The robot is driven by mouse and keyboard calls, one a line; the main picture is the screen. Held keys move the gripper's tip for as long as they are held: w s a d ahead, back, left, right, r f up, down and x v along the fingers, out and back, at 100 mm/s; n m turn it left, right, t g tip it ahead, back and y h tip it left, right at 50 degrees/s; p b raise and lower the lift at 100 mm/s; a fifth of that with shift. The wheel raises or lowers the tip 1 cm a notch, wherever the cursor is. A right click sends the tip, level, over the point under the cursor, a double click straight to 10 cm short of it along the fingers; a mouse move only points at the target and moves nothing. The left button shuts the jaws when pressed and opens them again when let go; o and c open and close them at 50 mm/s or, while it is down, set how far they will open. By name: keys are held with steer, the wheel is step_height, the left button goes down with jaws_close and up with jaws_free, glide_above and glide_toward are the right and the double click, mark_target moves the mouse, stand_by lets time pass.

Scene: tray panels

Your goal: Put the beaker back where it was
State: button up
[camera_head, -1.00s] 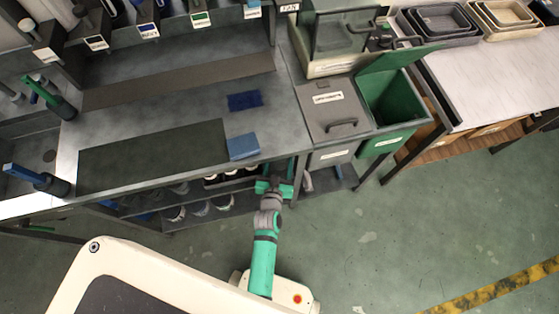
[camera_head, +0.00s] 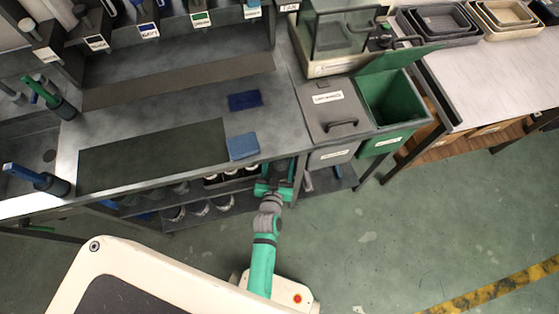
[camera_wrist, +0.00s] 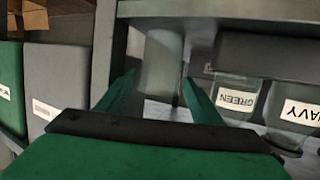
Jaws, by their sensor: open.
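A pale grey, cloudy cylinder that looks like the beaker (camera_wrist: 160,62) stands upright on the shelf in the wrist view. My gripper (camera_wrist: 158,80) is open, with one green finger on each side of its lower part. I cannot tell whether either finger touches it. In the head view my gripper (camera_head: 273,187) reaches in under the bench's front edge, near the right end of the lower shelf. The bench edge hides the fingertips and the beaker there.
Jars labelled GREEN (camera_wrist: 237,98) and NAVY (camera_wrist: 290,112) stand right of the beaker. The bench frame (camera_wrist: 104,45) is close on the left. A grey lidded bin (camera_head: 333,108) and a green bin (camera_head: 392,105) stand right of the bench. The floor (camera_head: 400,240) is clear.

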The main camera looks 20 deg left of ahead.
steer(key=v, duration=1.1)
steer(key=s+d+r+m+h, duration=0.1)
steer(key=s+d+r, duration=0.5)
steer(key=s+r, duration=0.2)
steer(key=s+d+r+m+t+h, duration=0.1)
steer(key=s+d+r, duration=0.5)
steer(key=s+r, duration=0.2)
step_height(320, 180, up, 2)
steer(key=shift+s+d+r+h, duration=0.15)
steer(key=shift+s+d+h, duration=0.15)
steer(key=shift+s+h, duration=0.1)
